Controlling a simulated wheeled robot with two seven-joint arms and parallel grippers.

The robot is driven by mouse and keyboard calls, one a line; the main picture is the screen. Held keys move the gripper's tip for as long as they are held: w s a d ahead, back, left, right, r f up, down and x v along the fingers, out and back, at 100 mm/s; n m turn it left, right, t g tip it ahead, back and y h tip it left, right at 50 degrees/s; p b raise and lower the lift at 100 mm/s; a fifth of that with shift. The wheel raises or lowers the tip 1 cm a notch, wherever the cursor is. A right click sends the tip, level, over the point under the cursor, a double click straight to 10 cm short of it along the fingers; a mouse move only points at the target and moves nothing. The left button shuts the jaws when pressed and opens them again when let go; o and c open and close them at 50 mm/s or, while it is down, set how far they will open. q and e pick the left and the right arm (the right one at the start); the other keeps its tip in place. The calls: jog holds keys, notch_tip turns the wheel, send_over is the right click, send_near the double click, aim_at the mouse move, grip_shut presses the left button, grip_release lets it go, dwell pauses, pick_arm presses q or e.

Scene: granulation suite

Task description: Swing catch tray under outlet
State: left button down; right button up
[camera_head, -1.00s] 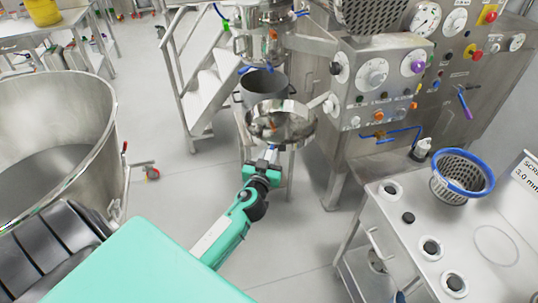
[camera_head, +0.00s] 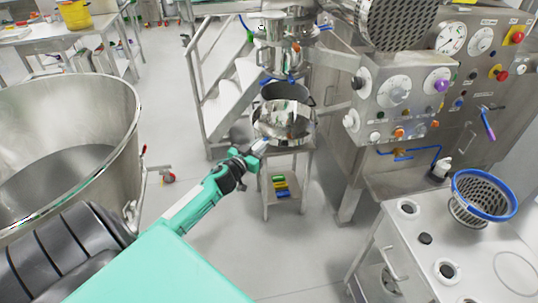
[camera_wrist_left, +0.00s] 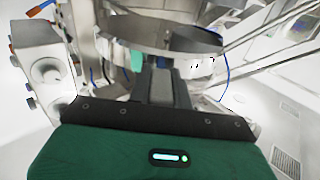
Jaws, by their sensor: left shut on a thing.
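The catch tray (camera_head: 283,127) is a shiny, round, shallow steel pan. In the head view it overlaps the front of a dark grey pot (camera_head: 294,94), below the steel outlet vessel (camera_head: 283,52). I cannot tell whether the tray is directly under the outlet. My left gripper (camera_head: 260,146) is shut at the tray's near left edge; its contact point is small in the head view. In the left wrist view the gripper fingers (camera_wrist_left: 162,82) meet the near side of the tray (camera_wrist_left: 195,42), whose rim spans the view. My right gripper is not in view.
A control cabinet (camera_head: 392,95) with dials stands right of the tray. A stand (camera_head: 285,205) with coloured items on its shelf is below it. A large steel bowl (camera_head: 65,130) is at left, stairs (camera_head: 225,100) behind. A bench (camera_head: 425,250) with a blue-rimmed basket (camera_head: 482,195) is at right.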

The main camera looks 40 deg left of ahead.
aim_at(252, 129)
pick_arm(q)
jog(key=w+a, duration=0.1)
jog(key=a, duration=0.1)
jog(key=w+a+m+h+b, duration=0.1)
jog(key=a, duration=0.2)
jog(key=w+a+h+b, duration=0.1)
jog(key=a, duration=0.1)
jog(key=shift+a+f+m, duration=0.2)
jog(key=shift+f+m, duration=0.1)
jog(key=shift+w+a+r+h, duration=0.1)
jog(key=shift+w+a+h, duration=0.1)
jog(key=shift+h, duration=0.2)
jog(key=c, duration=1.3)
grip_release()
jog(key=shift+r, duration=0.1)
jog(key=shift+s+a, duration=0.1)
